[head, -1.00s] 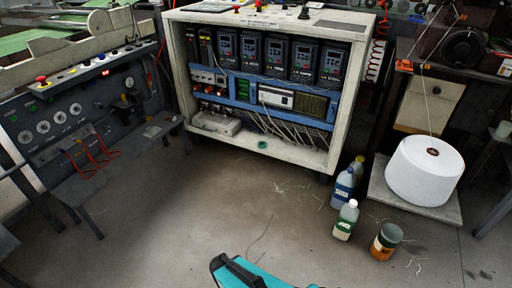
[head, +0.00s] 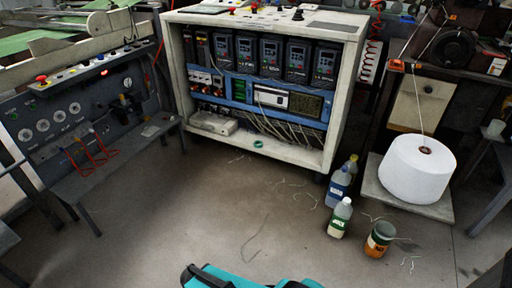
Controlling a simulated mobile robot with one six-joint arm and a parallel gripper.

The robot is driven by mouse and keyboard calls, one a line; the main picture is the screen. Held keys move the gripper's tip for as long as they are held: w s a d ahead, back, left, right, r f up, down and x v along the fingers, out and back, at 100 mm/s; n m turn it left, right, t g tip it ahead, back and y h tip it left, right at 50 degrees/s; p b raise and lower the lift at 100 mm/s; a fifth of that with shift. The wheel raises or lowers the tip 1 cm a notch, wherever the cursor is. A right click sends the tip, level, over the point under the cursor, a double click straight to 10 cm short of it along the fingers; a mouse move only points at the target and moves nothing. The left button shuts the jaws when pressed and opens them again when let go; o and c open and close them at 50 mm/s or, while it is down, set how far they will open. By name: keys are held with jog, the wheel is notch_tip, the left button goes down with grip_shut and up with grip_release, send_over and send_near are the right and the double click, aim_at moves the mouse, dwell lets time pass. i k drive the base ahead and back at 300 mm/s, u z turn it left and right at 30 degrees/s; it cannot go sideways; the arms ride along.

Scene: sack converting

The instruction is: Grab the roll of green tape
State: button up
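A small green ring, which looks like the roll of green tape (head: 258,144), lies on the bottom ledge of the open electrical cabinet (head: 282,151), near its front edge. It is small in the picture and nothing covers it. My gripper is not clearly seen; only a teal and black part of my own body shows at the bottom edge.
Bottles (head: 340,217) and an orange-labelled can (head: 380,239) stand on the floor to the right. A large white spool (head: 417,169) sits on a low platform. A control console (head: 80,130) stands at left.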

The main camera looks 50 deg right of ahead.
aim_at(258, 146)
jog(key=z, duration=0.05)
jog(key=i, duration=1)
jog(key=u, duration=0.05)
